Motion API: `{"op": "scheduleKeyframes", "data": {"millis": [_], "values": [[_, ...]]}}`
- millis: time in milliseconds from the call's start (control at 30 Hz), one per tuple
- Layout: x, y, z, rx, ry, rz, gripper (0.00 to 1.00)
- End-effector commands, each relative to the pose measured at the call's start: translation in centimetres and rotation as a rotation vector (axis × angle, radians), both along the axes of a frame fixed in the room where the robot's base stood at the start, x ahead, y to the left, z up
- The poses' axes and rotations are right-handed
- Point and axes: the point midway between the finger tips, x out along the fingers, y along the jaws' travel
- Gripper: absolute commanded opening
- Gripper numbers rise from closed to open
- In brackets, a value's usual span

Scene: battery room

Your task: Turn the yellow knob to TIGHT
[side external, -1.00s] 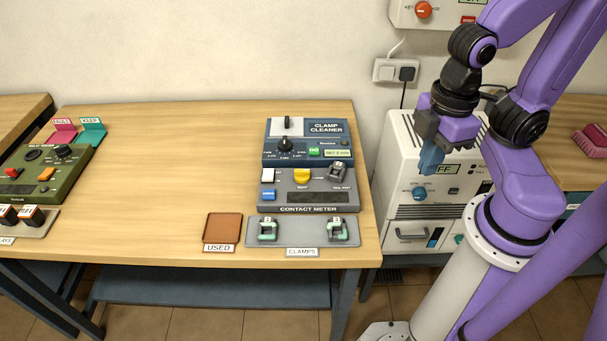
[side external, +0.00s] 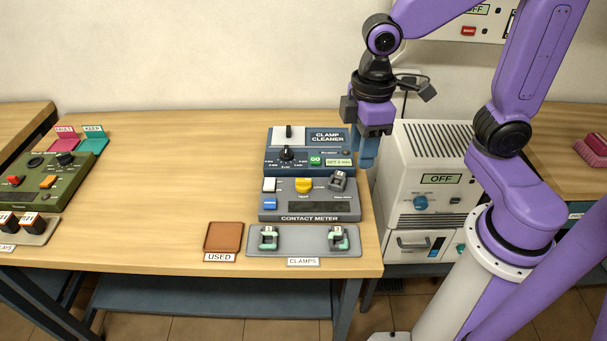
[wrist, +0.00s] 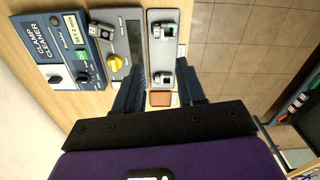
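The yellow knob (side external: 303,185) is on the grey contact meter (side external: 345,206), between a white switch and a dark clamp-like part. The small lettering around it is too blurred to read for sure, and I cannot tell its setting. It also shows in the wrist view (wrist: 115,63). My gripper (side external: 365,163) hangs above the right side of the devices, up and to the right of the knob, touching nothing. In the wrist view its two blue fingers (wrist: 160,82) stand apart with nothing between them.
The blue clamp cleaner (side external: 330,137) stands directly behind the meter. A grey tray (side external: 303,240) with two green-and-dark clamps lies in front, beside the brown USED tray (side external: 222,238). A white cabinet (side external: 450,145) marked OFF stands right of the table. The table's middle is clear.

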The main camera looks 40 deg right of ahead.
Motion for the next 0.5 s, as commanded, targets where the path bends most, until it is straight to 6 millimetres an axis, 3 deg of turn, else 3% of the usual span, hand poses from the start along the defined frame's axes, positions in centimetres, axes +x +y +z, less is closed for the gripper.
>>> {"op": "scheduleKeyframes", "data": {"millis": [233, 500], "values": [[6.8, 0.5, -0.5, -0.007, 0.006, -0.072, 0.39], [13.4, -0.5, -1.5, -0.011, 0.010, -0.144, 0.39]]}}
